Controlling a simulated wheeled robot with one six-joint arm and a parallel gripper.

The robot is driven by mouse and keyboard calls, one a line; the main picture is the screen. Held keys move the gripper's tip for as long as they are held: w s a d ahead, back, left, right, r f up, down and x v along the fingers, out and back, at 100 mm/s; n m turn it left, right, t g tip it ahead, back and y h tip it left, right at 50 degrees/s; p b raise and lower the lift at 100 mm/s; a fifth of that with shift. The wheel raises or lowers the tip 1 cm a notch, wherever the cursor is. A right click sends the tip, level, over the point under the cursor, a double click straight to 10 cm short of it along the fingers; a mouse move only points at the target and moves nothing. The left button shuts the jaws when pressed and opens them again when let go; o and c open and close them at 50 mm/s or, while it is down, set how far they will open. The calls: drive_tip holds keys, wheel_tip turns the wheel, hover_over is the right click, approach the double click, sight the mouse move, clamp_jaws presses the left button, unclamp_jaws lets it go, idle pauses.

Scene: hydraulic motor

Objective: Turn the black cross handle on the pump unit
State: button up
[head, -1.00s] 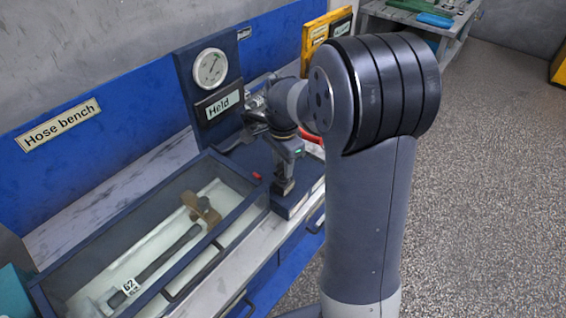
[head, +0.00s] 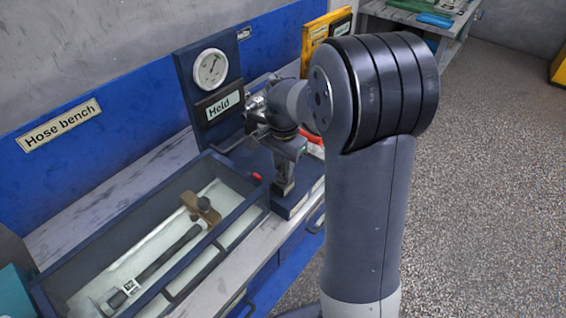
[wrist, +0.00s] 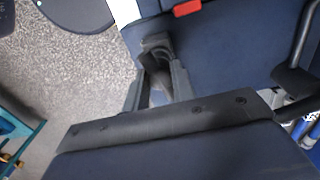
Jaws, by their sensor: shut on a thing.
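The pump unit has a dark blue base (head: 291,209) on the bench and an upright dark blue panel (head: 187,75) with a round gauge (head: 210,69) and a sign reading "Held" (head: 219,105). My gripper (head: 285,184) points down over the base. In the wrist view, my gripper (wrist: 158,85) is shut on the black handle (wrist: 156,44), of which a short dark part shows between and beyond the fingers. The rest of its cross shape is hidden. The blue surface of the unit (wrist: 215,50) lies below.
A long blue-framed trough (head: 180,291) left of the unit holds a dark hose (head: 168,254) with fittings. A red piece (head: 257,176) sits by its corner. A yellow-framed board (head: 316,33) stands behind. Speckled floor (head: 490,190) lies open at right.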

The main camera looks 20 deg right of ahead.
sight(283, 165)
drive_tip(key=n, duration=1.2)
drive_tip(key=shift+p, duration=0.4)
drive_tip(key=shift+n, duration=0.3)
drive_tip(key=o, duration=1)
wheel_tip(283, 165, up, 11)
drive_tip(key=shift+f, duration=0.1)
